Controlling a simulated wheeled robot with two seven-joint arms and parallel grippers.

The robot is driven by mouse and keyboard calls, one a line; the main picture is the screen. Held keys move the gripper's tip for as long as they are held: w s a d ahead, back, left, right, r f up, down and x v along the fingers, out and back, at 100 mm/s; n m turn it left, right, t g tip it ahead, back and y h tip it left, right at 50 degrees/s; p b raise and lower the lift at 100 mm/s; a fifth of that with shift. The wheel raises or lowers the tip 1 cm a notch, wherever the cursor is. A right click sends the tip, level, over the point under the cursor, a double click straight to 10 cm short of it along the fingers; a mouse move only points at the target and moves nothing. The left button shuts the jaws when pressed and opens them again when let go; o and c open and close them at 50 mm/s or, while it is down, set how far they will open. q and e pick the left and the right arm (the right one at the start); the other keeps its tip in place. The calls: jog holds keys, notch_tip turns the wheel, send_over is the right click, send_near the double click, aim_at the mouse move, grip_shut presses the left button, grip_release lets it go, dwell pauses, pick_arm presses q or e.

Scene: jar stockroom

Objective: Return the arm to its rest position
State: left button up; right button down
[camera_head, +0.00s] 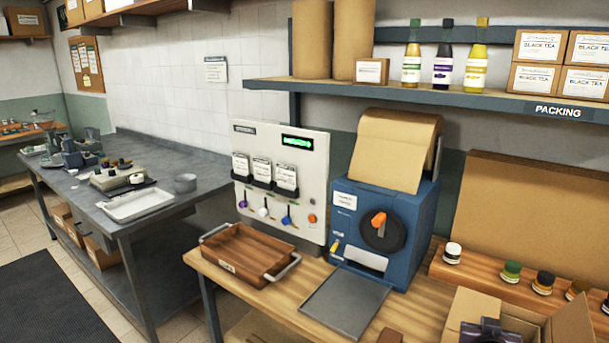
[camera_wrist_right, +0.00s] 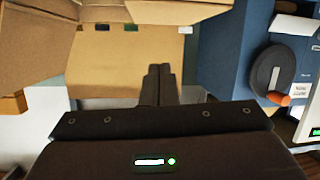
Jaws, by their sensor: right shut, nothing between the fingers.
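My right gripper (camera_wrist_right: 160,72) shows in the right wrist view, its two dark fingers together with nothing between them. The fingers point toward a cardboard surface (camera_wrist_right: 103,62) and touch nothing that I can make out. The blue machine (camera_wrist_right: 228,50) with its round dark dial and orange handle is to the right of the fingers in that view. In the head view a dark object (camera_head: 489,333) shows at the bottom edge by an open cardboard box; I cannot tell whether it is part of my right arm. My left gripper is in neither view.
In the head view, the blue machine (camera_head: 400,235), a wooden tray (camera_head: 246,250) and a grey plate (camera_head: 345,300) stand on the wooden bench. The open box (camera_head: 572,325) is at the lower right, small jars (camera_head: 511,272) behind it. A shelf (camera_head: 440,97) overhangs the bench.

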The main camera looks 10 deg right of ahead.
jog(key=a+f+n+y, duration=0.2)
jog(key=a+n+y, duration=0.25)
jog(key=a, duration=0.75)
jog(key=s+a+f+n+g+y, duration=0.2)
jog(key=s+a+g+y, duration=0.1)
jog(key=s+a, duration=0.6)
jog(key=s+a+f+n+g+y, duration=0.35)
jog(key=s+a, duration=0.35)
jog(key=a, duration=0.5)
notch_tip(320, 180, down, 28)
jog(key=s+g, duration=0.1)
jog(key=g, duration=0.1)
jog(key=s+d+f, duration=0.2)
jog(key=s+f, duration=0.8)
jog(key=s+d+f+h, duration=0.1)
jog(key=s+d+f, duration=0.1)
jog(key=s+f, duration=0.7)
jog(key=shift+s+f+g, duration=0.35)
jog(key=shift+s+g, duration=0.1)
jog(key=shift+s, duration=0.15)
